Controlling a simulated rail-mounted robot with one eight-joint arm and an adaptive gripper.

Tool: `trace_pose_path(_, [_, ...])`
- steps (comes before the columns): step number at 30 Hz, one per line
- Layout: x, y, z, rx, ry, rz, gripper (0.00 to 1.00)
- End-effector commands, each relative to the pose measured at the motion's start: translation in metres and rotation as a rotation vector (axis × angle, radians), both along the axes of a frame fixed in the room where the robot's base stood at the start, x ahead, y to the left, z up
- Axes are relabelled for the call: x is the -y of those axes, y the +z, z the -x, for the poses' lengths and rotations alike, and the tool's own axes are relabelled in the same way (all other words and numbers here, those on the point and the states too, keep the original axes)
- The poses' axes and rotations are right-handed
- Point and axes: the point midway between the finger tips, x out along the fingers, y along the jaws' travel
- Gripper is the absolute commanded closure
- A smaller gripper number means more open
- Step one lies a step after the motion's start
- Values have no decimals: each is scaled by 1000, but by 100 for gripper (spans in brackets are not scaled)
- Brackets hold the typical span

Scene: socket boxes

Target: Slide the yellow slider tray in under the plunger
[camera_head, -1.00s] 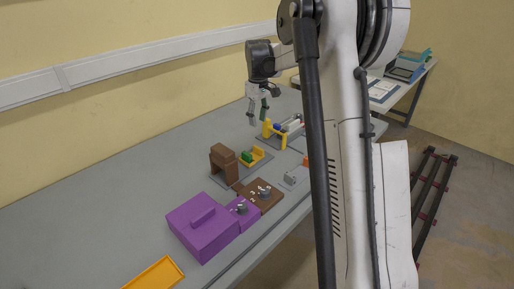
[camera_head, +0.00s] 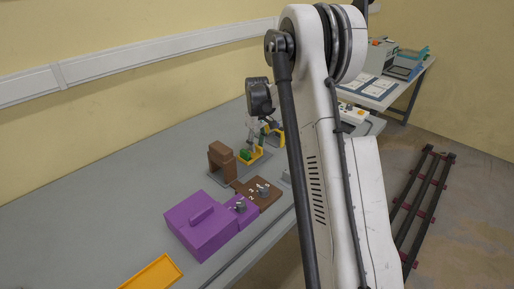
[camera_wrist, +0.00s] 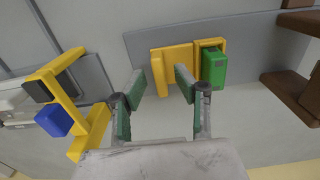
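The yellow slider tray (camera_wrist: 178,57) carries a green block (camera_wrist: 214,67) at its right end in the wrist view. In the head view the tray (camera_head: 257,153) lies on a grey base beside the brown plunger frame (camera_head: 222,160). The frame's brown edge (camera_wrist: 289,88) shows at the right of the wrist view, apart from the tray. My gripper (camera_wrist: 161,84) is open, its green-padded fingers pointing at the tray's left end. In the head view my gripper (camera_head: 262,133) is just above and behind the tray. Contact with the tray cannot be told.
A yellow frame with a blue block (camera_wrist: 53,119) stands left of my gripper in the wrist view. A purple box (camera_head: 205,222), a brown plate (camera_head: 257,192) and a yellow tray-like piece (camera_head: 152,272) stand nearer in the head view. The table's left side is clear.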

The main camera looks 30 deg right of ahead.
Motion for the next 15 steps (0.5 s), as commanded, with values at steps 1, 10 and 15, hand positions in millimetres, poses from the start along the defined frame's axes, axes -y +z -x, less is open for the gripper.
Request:
trace_pose_path(1, [0, -5, 0, 0, 0, 0, 70])
trace_pose_path(10, [0, -12, 0, 0, 0, 0, 70])
trace_pose_path(15, [0, -12, 0, 0, 0, 0, 76])
